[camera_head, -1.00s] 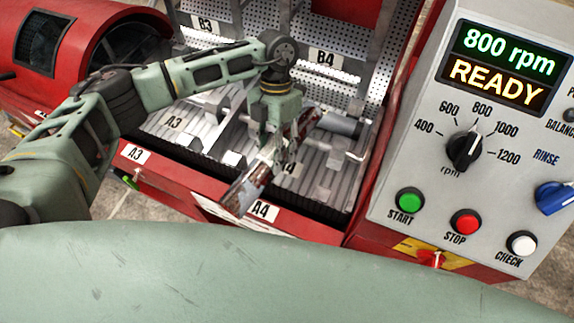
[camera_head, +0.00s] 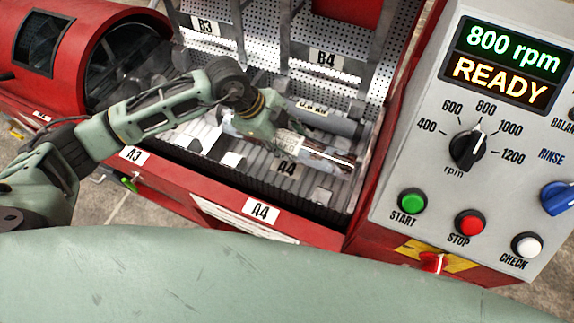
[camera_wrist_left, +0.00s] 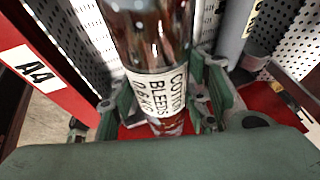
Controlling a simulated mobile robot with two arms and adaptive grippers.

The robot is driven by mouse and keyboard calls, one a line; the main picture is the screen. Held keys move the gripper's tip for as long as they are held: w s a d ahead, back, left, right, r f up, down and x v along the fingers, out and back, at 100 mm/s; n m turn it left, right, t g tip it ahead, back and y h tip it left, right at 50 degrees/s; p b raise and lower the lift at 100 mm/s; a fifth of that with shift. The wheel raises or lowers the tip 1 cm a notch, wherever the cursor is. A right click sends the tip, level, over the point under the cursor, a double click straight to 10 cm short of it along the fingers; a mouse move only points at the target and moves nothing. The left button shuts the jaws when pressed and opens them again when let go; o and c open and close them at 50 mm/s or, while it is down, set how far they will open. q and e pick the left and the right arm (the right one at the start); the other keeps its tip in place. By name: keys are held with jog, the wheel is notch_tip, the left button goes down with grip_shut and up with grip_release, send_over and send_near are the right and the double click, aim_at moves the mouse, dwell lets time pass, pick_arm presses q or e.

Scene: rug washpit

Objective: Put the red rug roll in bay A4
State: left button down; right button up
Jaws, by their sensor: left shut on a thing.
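The red rug roll (camera_head: 325,157) is mottled dark red and grey, with a white band (camera_wrist_left: 160,92) reading "COTTON BLEEDS 0.6 KG" in the left wrist view. My left gripper (camera_head: 283,140) is shut around the roll (camera_wrist_left: 152,35) near this band. The roll lies nearly level, slanting down to the right across bay A4, above its ribbed grey floor (camera_head: 270,185). I cannot tell whether it touches the floor or the supports. Bay A4's front plate (camera_head: 262,211) faces me; it also shows in the left wrist view (camera_wrist_left: 34,70). My right gripper is not in view.
A grey roll (camera_head: 335,121) with a label lies just behind the red one. Bay A3 (camera_head: 133,154) is to the left, and perforated panels with bays B3 (camera_head: 205,26) and B4 (camera_head: 326,58) stand behind. The control panel (camera_head: 400,170) borders the right side.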

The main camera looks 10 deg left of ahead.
pick_arm(q)
notch_tip(320, 180, down, 10)
jog(key=shift+r, duration=0.15)
jog(key=c, duration=1)
grip_release()
jog(key=v, duration=1.2)
